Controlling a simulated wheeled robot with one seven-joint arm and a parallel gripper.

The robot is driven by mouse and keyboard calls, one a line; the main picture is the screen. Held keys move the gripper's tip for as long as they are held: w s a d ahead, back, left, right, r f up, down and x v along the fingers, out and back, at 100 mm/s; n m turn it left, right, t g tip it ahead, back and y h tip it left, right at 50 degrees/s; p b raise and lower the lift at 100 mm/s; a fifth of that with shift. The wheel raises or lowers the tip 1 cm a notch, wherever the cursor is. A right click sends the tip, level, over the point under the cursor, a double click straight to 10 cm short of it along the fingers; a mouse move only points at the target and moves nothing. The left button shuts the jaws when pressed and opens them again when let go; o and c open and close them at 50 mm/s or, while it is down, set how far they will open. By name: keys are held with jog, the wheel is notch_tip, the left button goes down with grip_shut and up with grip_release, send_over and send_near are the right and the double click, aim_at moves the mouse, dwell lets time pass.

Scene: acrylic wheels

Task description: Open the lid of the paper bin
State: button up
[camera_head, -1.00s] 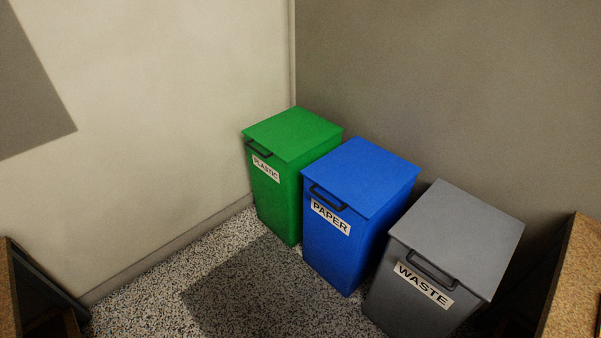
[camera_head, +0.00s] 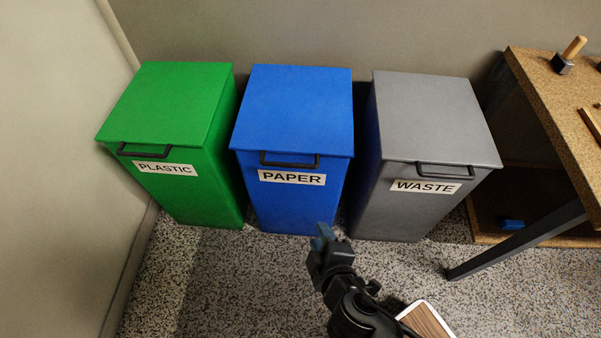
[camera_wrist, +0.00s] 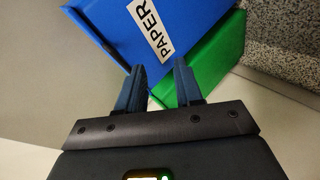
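The blue paper bin (camera_head: 298,203) stands in the middle of a row of three bins. Its lid (camera_head: 298,108) is shut, with a dark handle (camera_head: 290,161) at the front edge above the PAPER label (camera_head: 292,178). My gripper (camera_head: 322,236) is in front of and below the bin's label, apart from the handle. In the wrist view, the two fingers of my gripper (camera_wrist: 162,82) are spread with nothing between them. The paper bin (camera_wrist: 140,30) is tilted in that view, its label beyond the fingers.
The green plastic bin (camera_head: 195,190) stands left and the grey waste bin (camera_head: 400,205) right, both lids shut. A workbench (camera_head: 560,110) with a hammer (camera_head: 569,55) is at the right.

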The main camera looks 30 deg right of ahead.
jog(key=w+f+n+h+b, duration=0.1)
jog(key=w+f+h+b, duration=0.1)
jog(key=w, duration=0.6)
jog(key=t+h+b, duration=0.2)
jog(key=h, duration=0.1)
send_near(287, 165)
jog(key=f+x, duration=0.1)
jog(key=x, duration=0.9)
jog(key=shift+w+d+r, duration=0.1)
jog(key=shift+w+r, duration=0.1)
jog(key=shift+c, duration=0.3)
grip_shut()
